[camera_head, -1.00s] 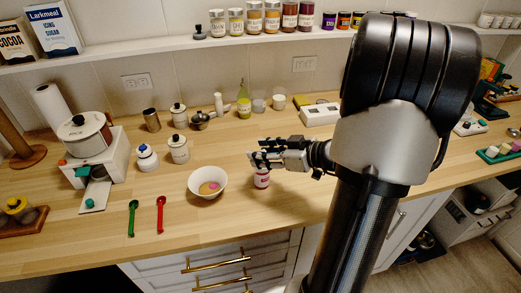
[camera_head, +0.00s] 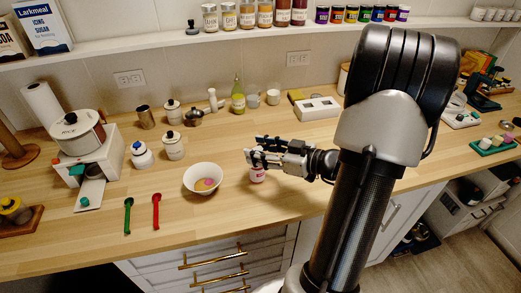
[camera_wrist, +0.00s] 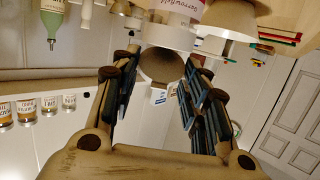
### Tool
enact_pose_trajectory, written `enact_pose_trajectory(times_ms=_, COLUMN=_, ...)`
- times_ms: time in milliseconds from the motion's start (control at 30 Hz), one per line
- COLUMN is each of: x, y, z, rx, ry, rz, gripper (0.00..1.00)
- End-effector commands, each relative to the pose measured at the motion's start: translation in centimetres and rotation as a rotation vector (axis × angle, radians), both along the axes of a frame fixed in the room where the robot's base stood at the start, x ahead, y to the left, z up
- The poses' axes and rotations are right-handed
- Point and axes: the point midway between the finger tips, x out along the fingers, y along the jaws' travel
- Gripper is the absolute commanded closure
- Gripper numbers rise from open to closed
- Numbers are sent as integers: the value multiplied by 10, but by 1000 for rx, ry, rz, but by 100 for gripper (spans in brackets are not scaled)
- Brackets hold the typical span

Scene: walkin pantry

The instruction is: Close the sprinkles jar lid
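The sprinkles jar (camera_head: 257,175) is a small white jar with a pink and red label. It stands upright on the wooden counter, right of the white bowl. My gripper (camera_head: 250,152) is just above and behind the jar in the head view and hides its top. In the wrist view the jar (camera_wrist: 188,9) is cut off by the top edge, beyond the fingertips.
A white bowl (camera_head: 203,179) with colourful contents is close on the jar's left. A red spoon (camera_head: 156,211) and a green spoon (camera_head: 128,216) lie farther left. Canisters and a green bottle (camera_head: 238,98) stand behind. The counter in front of the jar is clear.

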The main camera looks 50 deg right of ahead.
Motion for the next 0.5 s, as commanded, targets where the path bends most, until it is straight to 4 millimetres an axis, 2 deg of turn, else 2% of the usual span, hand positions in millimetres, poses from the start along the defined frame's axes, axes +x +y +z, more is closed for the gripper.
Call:
enact_pose_trajectory(times_ms=367, x=0, y=0, z=0, rx=0, ry=-1, rz=0, gripper=51)
enact_pose_trajectory(times_ms=500, x=-9, y=-3, z=3, rx=0, ry=-1, rz=-3, gripper=51)
